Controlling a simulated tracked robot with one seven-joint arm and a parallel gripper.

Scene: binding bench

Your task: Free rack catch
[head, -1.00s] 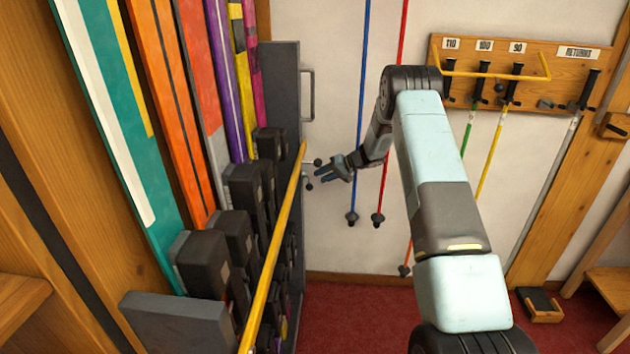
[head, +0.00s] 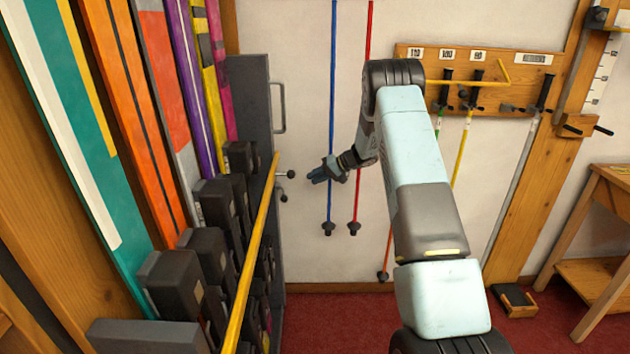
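The ski rack (head: 252,110) stands on the left, with a dark grey end panel and a vertical handle. A yellow bar (head: 256,240) runs along its front, past several black blocks. At the bar's far end is what looks like the catch (head: 290,174), a small dark piece with round knobs. My gripper (head: 314,176) is just right of these knobs, with a small gap between them in the picture. It appears empty.
Blue (head: 332,110) and red (head: 362,130) poles hang on the wall behind my gripper. A wooden peg board (head: 410,52) with labels and more poles is at the right. A wooden table (head: 600,200) stands at the far right. The red floor (head: 350,320) is clear below the poles.

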